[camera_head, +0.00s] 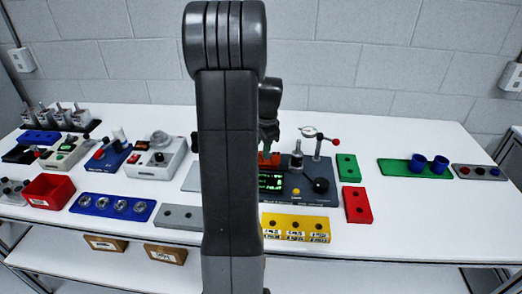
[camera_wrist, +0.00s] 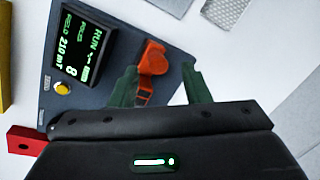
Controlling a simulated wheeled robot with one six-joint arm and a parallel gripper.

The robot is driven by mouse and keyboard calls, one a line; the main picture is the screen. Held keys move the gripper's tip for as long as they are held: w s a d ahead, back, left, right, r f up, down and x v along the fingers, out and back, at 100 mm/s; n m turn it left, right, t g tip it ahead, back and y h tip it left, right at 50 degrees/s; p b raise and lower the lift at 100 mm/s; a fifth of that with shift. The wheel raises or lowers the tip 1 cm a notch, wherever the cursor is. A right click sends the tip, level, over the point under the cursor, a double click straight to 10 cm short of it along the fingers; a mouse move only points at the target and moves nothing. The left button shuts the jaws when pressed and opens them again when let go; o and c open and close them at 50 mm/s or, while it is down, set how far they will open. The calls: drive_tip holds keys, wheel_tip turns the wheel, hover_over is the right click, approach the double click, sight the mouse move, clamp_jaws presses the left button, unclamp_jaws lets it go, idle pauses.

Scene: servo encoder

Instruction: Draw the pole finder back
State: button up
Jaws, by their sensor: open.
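The orange-red piece that I take to be the pole finder (camera_wrist: 153,58) sits at the edge of a dark blue instrument (camera_wrist: 93,70) with a lit green screen. The head view shows the same orange piece (camera_head: 266,158) just under my gripper, partly hidden by my arm. The instrument (camera_head: 325,189) also carries a yellow button, a black knob and a metal post there.
Yellow (camera_head: 296,227), red (camera_head: 357,204) and green (camera_head: 347,167) blocks stand close around the instrument. A green tray (camera_head: 395,168) with blue cups is at the right. Several devices and a red bin (camera_head: 48,191) crowd the left. The bench's front right is clear.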

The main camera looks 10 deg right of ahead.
wheel_tip(320, 180, up, 11)
drive_tip(key=s, duration=0.2)
drive_tip(key=shift+d+b, duration=0.3)
drive_tip(key=shift+f, duration=0.1)
drive_tip(key=f, duration=0.4)
drive_tip(key=w+f, duration=0.1)
drive_tip(key=f, duration=0.3)
drive_tip(key=w+f+p, duration=0.1)
drive_tip(key=f, duration=0.4)
drive_tip(key=shift+w+a, duration=0.2)
drive_tip(key=shift+a, duration=0.15)
drive_tip(key=shift+d+f, duration=0.15)
drive_tip(key=shift+f, duration=0.15)
drive_tip(key=shift+s+d+r, duration=0.1)
drive_tip(key=shift+s+d, duration=0.05)
drive_tip(key=shift+d, duration=0.4)
